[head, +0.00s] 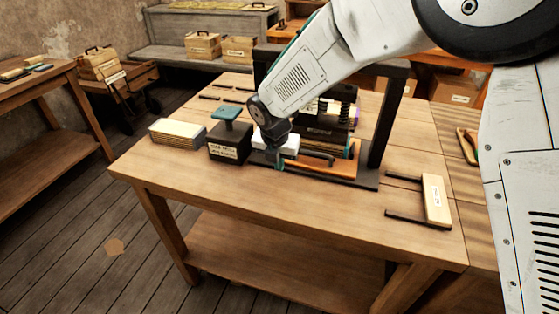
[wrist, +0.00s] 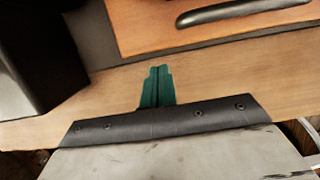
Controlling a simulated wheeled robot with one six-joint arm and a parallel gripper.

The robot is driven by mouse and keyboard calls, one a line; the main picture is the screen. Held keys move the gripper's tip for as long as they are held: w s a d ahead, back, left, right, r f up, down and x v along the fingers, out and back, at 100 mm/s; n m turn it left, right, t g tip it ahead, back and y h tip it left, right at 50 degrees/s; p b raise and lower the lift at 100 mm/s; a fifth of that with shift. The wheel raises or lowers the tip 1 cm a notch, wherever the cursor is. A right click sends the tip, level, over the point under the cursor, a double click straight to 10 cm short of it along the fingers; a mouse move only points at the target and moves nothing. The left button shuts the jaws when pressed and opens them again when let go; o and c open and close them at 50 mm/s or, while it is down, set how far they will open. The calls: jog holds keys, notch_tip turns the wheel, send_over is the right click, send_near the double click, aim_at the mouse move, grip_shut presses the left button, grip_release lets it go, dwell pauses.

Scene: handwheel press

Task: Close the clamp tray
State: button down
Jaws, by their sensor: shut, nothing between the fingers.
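My gripper (head: 277,162) points down at the front left of the press, its green fingers together and empty. In the wrist view the shut fingers (wrist: 158,88) are over bare wooden tabletop, apart from the tray. What looks like the clamp tray is an orange-brown wooden panel (head: 318,159) low in the press, just right of my gripper. In the wrist view the panel (wrist: 140,30) lies beyond the fingertips, with a dark bar handle (wrist: 240,10) on it. My wrist hides the tray's left part in the head view, so how far it stands out is unclear.
A black labelled box (head: 230,150) with a teal top stands close left of my gripper. A stack of boards (head: 177,134) lies farther left. The dark press frame (head: 385,120) rises on the right. A labelled wooden piece (head: 437,199) with dark rails lies at the right. The front tabletop is clear.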

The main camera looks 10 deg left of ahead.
jog(key=shift+s+a, duration=0.1)
jog(key=shift+s, duration=1.05)
jog(key=v, duration=1)
jog(key=s+d+r+m, duration=0.3)
jog(key=s+d+m, duration=0.5)
jog(key=d+m, duration=0.3)
jog(key=s+d+r+m+g, duration=0.1)
jog(key=s+d+r+m, duration=0.2)
jog(key=s+d+m, duration=0.6)
jog(key=s+d+r+m, duration=0.3)
jog(key=s+d+m, duration=0.6)
jog(key=d+m, duration=0.6)
jog(key=d, duration=0.6)
jog(key=shift+d+r, duration=0.2)
jog(key=shift+r, duration=0.2)
